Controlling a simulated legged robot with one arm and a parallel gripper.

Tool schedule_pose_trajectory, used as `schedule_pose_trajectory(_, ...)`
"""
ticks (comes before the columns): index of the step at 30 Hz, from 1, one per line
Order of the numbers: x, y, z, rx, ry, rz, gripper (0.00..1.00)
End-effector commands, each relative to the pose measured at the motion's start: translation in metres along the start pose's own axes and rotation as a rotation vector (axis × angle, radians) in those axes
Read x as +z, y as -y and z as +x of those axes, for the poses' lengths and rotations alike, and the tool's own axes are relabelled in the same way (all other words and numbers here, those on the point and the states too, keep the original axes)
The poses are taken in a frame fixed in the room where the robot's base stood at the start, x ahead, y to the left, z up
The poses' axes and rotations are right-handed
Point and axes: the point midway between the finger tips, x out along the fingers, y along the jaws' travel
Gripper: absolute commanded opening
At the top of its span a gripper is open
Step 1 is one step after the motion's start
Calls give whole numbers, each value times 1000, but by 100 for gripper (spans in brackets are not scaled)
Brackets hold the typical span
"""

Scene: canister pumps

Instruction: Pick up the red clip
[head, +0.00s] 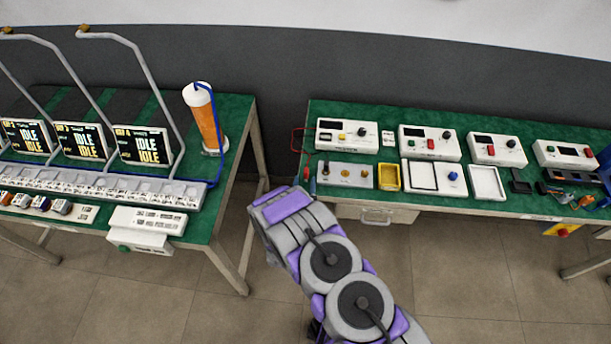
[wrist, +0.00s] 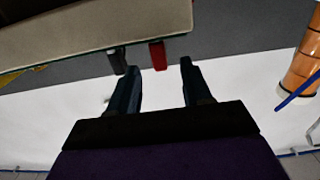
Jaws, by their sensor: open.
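The red clip (wrist: 158,55) hangs at the edge of a table in the wrist view, beside a dark clip (wrist: 117,60) on its left. My gripper (wrist: 158,68) is open, with one dark finger on each side of the line to the red clip. The red clip lies just beyond the fingertips, roughly centred between them; I cannot tell the exact gap. In the head view, the red clip (head: 307,172) is small at the left end of the right table, just above my arm. My fingers are hidden in the head view.
The right table (head: 320,112) bears several white instrument boxes and a yellow tray (head: 388,177). The left table (head: 236,112) holds pumps with IDLE screens and an orange canister (head: 205,122), also in the wrist view (wrist: 303,62). A gap of open floor separates the tables.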

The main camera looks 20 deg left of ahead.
Motion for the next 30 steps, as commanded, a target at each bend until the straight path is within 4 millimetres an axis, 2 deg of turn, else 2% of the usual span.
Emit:
schedule_pose_trajectory(3,0,-1,13,1,-2,1,49)
schedule_pose_trajectory(8,0,0,21,1,-4,2,49)
schedule_pose_trajectory(18,4,1,64,1,-6,3,49)
schedule_pose_trajectory(27,4,1,69,0,-3,0,49)
schedule_pose_trajectory(30,4,1,69,0,-3,0,40)
